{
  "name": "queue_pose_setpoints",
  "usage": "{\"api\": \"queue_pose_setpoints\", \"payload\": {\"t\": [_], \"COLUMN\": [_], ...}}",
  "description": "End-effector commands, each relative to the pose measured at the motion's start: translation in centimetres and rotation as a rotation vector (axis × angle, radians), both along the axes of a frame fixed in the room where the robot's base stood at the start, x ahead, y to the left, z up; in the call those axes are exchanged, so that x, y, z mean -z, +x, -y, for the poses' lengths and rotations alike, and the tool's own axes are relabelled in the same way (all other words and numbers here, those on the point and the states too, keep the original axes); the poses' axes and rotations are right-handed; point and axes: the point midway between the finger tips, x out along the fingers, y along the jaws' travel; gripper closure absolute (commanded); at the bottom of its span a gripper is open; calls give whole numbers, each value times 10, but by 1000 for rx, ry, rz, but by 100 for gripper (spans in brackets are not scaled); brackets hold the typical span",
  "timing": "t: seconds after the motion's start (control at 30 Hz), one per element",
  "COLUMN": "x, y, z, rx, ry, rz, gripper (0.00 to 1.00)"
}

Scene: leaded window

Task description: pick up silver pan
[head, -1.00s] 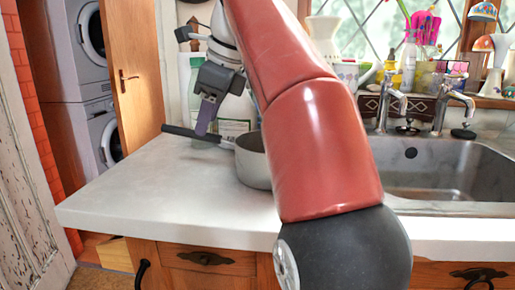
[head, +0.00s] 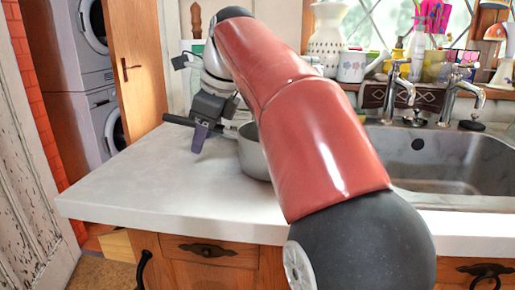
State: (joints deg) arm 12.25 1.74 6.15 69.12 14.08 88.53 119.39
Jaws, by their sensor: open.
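The silver pan (head: 252,154) stands on the white countertop (head: 150,182), left of the sink. My red arm hides its right side. Its dark handle (head: 179,120) points left and slightly away. My gripper (head: 200,138) is at the handle, pointing down, with a purple-grey finger in front of the handle. The jaws are open. The far finger is hidden, so I cannot tell whether the handle lies between the fingers.
The metal sink (head: 440,160) with two taps is at the right. A white patterned vase (head: 327,35) and several cups and bottles stand along the window. The counter's front left is clear.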

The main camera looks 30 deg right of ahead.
Motion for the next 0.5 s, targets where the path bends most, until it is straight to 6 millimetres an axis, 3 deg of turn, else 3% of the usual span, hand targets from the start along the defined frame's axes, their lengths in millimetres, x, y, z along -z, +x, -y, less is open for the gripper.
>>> {"api": "queue_pose_setpoints", "payload": {"t": [0.1, 0.4, 0.5], "x": [0, 0, -1], "y": [0, 0, 0], "z": [0, 0, 0], "rx": [0, -1, -1], "ry": [0, 0, 0], "rz": [0, 0, 0], "gripper": [58, 97, 100]}}
